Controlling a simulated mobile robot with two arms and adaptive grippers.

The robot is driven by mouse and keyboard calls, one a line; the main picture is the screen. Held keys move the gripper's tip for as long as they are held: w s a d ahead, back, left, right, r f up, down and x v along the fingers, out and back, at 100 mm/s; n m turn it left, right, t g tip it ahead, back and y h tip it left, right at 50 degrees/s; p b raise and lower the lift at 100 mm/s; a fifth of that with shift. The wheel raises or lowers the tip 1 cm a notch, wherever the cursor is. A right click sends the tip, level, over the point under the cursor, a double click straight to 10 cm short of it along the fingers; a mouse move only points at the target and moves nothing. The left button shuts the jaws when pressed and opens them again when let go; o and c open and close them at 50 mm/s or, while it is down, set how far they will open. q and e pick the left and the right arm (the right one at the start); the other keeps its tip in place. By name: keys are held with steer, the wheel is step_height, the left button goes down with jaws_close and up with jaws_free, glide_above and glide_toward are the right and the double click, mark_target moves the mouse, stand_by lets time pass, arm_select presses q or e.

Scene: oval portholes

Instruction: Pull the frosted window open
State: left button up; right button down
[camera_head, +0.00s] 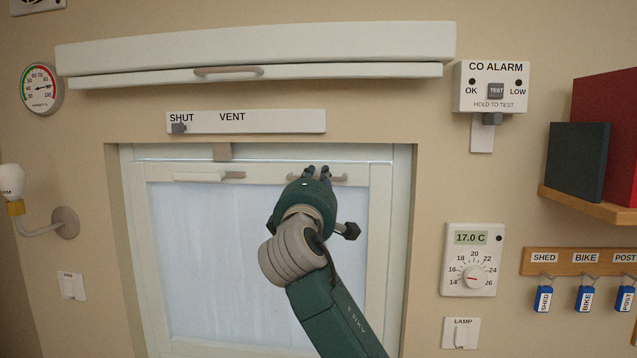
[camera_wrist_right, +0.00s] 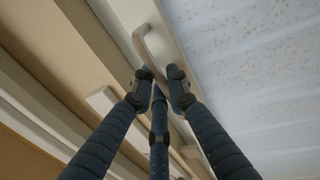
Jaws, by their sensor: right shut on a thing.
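The frosted window (camera_head: 205,260) sits in a recess in the wall, a pale frame around a cloudy pane. Its pane also shows at the right in the right wrist view (camera_wrist_right: 255,70). A bow-shaped handle (camera_head: 340,179) is on the top rail, right of centre; in the right wrist view the handle (camera_wrist_right: 146,45) runs up from between the fingers. My right gripper (camera_head: 318,172) is shut on this handle, and its fingers hide part of it. A flat latch bar (camera_head: 208,177) lies left on the same rail. My left gripper is not in view.
A tan block (camera_head: 222,152) sits at the window's top edge. Above are a SHUT/VENT slider (camera_head: 270,121), its knob at SHUT, and a long cover (camera_head: 330,48) with a handle. A CO alarm (camera_head: 480,100), thermostat (camera_head: 458,272) and shelf (camera_head: 590,206) stand right; a lamp arm (camera_head: 45,228) juts out left.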

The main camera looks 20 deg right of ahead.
steer(key=s+a+f+t+b, duration=0.1)
steer(key=s+a+f+b, duration=0.1)
steer(key=s+b, duration=0.3)
steer(key=s+a, duration=0.1)
steer(key=s, duration=0.2)
steer(key=shift+a+t+h, duration=0.3)
steer(key=shift+a+h, duration=0.1)
steer(key=shift+s, duration=0.1)
steer(key=c, duration=1.8)
jaws_free()
steer(key=shift+r, duration=0.1)
steer(key=v, duration=1.2)
